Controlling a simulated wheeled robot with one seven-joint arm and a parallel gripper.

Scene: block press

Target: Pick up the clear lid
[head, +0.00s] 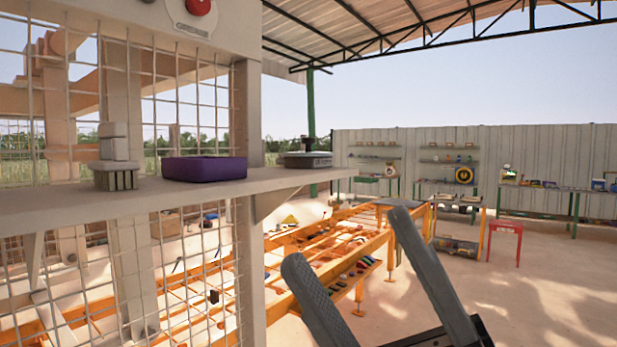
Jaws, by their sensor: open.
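My gripper (348,242) shows at the lower middle of the head view. Its two grey fingers are spread apart with nothing between them. A low round thing with a dark knob on top (305,160) sits at the right end of a pale shelf (270,181), beyond and above the left finger in the picture. It may be the clear lid, but I cannot tell whether it is see-through. No other thing in view looks clearly like a clear lid. My gripper is apart from the shelf and everything on it.
A purple tray (204,168) and a pale ribbed block-like item (116,160) share the shelf. A wire mesh panel (190,105) stands behind it, with a red button (199,6) above. An orange frame (340,245) stands below. Sandy floor at right is mostly open.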

